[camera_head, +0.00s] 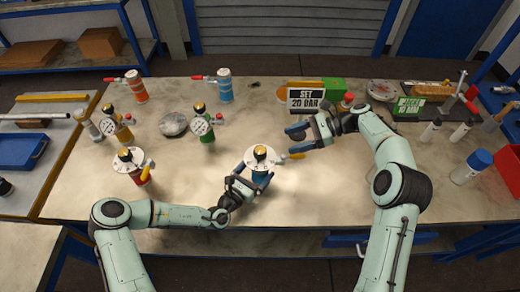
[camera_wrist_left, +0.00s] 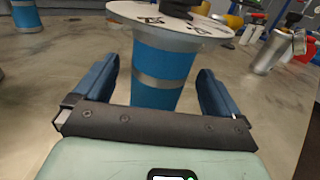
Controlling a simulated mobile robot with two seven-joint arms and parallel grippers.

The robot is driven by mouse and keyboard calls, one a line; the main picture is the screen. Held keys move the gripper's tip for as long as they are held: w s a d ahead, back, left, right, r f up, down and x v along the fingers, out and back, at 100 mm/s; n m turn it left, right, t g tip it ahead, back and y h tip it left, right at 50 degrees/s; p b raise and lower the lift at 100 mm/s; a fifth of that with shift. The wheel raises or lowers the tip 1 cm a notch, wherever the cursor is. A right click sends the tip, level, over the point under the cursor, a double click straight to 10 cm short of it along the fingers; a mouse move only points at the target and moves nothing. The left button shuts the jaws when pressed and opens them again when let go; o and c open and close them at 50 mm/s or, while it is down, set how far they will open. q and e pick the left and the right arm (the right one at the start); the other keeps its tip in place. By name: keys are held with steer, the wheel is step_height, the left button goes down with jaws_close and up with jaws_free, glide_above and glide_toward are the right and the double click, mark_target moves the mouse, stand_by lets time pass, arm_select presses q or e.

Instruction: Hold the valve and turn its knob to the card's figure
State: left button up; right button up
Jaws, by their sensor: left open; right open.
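A blue valve (camera_head: 260,176) with grey bands stands upright on the workbench, with a white dial disc and a gold-and-black knob (camera_head: 260,152) on top. A yellow lever (camera_head: 294,156) sticks out to its right. The card (camera_head: 306,99) reads "SET 20 BAR" and stands at the back. My left gripper (camera_head: 257,174) is open at the valve's near side. In the left wrist view the valve's blue body (camera_wrist_left: 162,65) stands between the spread fingers, with visible gaps. The dial's pointer reading is too small to tell. My right gripper (camera_head: 297,139) is open and empty, above and right of the valve.
Other valves stand on the left: red (camera_head: 136,175), orange (camera_head: 123,132), green (camera_head: 206,134). Orange (camera_head: 137,88) and blue (camera_head: 225,88) ones stand behind. White bottles (camera_head: 461,132) and a blue-capped jar (camera_head: 470,168) stand right. The bench front (camera_head: 320,200) is clear.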

arm_select(q)
steer(key=v, duration=1.1)
steer(key=shift+s+a, duration=0.2)
steer(key=shift+s, duration=0.1)
